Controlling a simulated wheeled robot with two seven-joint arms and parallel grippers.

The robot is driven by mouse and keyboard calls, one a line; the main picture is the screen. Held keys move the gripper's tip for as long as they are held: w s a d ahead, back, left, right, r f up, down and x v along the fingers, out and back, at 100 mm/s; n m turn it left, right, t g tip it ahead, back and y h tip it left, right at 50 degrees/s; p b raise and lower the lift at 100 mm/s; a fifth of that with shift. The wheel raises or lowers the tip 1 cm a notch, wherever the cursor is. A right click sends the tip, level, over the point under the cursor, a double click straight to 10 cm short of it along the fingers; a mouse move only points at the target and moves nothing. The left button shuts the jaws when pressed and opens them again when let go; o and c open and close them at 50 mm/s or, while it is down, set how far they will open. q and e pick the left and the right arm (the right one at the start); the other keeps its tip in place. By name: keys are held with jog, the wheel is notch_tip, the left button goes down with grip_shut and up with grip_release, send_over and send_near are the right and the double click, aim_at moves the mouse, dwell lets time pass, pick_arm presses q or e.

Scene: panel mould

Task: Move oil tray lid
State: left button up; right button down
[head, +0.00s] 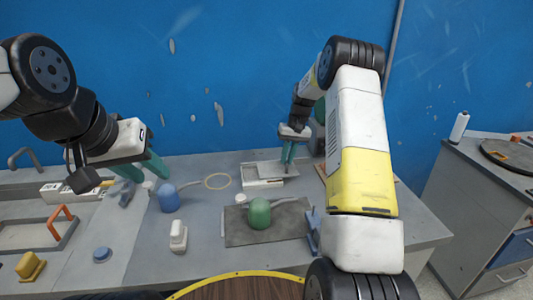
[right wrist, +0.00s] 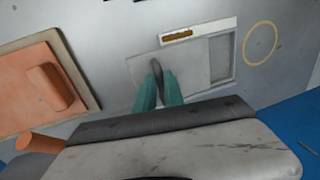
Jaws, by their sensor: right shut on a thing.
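The oil tray (head: 262,184) is a white rectangular box on the grey bench, near the back wall. Its flat grey lid (head: 277,169) lies over much of it, and part of the tray shows uncovered in the right wrist view (right wrist: 220,68). My right gripper (head: 289,162) points down over the lid. In the right wrist view its teal fingers (right wrist: 159,90) are shut on the lid's dark upright handle (right wrist: 157,68). My left gripper (head: 142,171) is empty and open, its teal fingers apart, above the bench's left part.
A yellow ring (head: 217,181) and a blue oil can (head: 169,198) are left of the tray. A green can (head: 259,213) stands on a dark mat (head: 240,233) in front. An orange board (right wrist: 40,85) shows at left in the right wrist view.

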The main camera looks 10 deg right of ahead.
jog(key=d, duration=0.9)
jog(key=c, duration=1.5)
grip_release()
jog(key=shift+o, duration=0.2)
jog(key=shift+r, duration=0.1)
notch_tip(320, 180, up, 8)
jog(key=d, duration=0.1)
jog(key=shift+d+f, duration=0.25)
